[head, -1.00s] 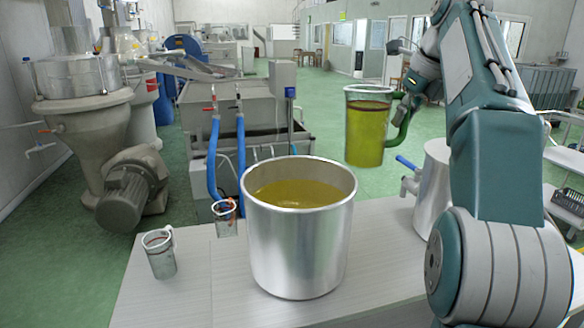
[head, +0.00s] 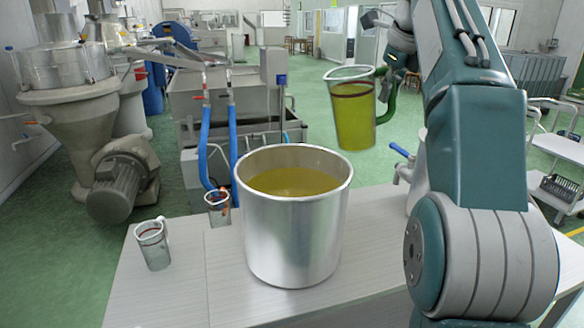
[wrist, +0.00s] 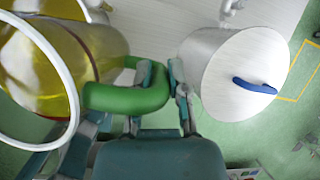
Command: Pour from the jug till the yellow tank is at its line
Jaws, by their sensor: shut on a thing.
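My gripper (head: 388,84) is shut on the green handle (wrist: 130,93) of a clear jug (head: 353,108). The jug holds yellow-green oil and has a dark red ring near its top. It hangs in the air behind and to the right of an open steel pot (head: 293,230), slightly tilted with its top to the left. No stream leaves it. The pot stands on the table with yellow oil well up inside. I cannot make out a line on it. No tank with a yellow outside shows. In the wrist view the jug (wrist: 100,50) fills the upper left.
Two small clear cups with red marks, one in front (head: 153,246) and one behind (head: 218,209), stand left of the pot. A steel container (wrist: 232,70) with a blue handle stands right, partly behind my arm. The pale table (head: 185,290) is bare at front left.

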